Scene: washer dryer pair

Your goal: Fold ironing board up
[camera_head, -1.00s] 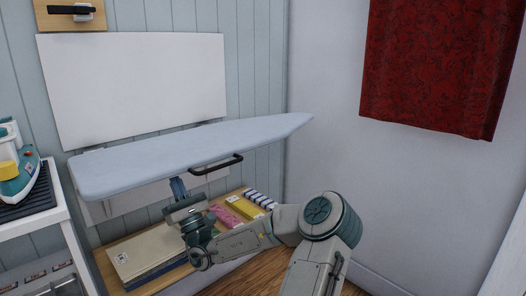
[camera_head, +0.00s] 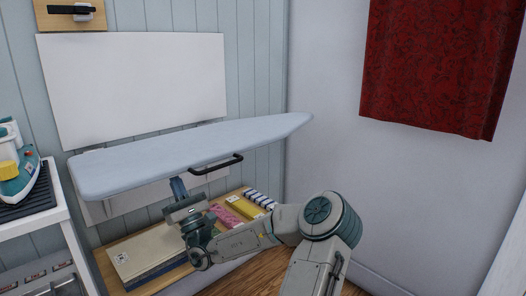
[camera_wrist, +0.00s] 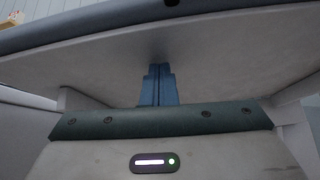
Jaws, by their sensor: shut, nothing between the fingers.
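The light blue ironing board (camera_head: 190,150) is folded down and lies about level, sticking out from the wall below a white panel (camera_head: 135,88). A black handle (camera_head: 216,165) is on its near edge. My gripper (camera_head: 177,186) is below the board, left of the handle, with its fingers pointing up. In the wrist view, the blue fingers (camera_wrist: 158,86) are together and empty under the board's pale underside (camera_wrist: 225,55). The fingertips look close to the underside or touching it; I cannot tell which.
A low shelf (camera_head: 110,272) below the board holds folded cloths (camera_head: 146,252). A white rack (camera_head: 58,207) with an iron (camera_head: 18,180) stands at the left. A red curtain (camera_head: 437,65) hangs on the right wall. The wood floor at the lower right is partly clear.

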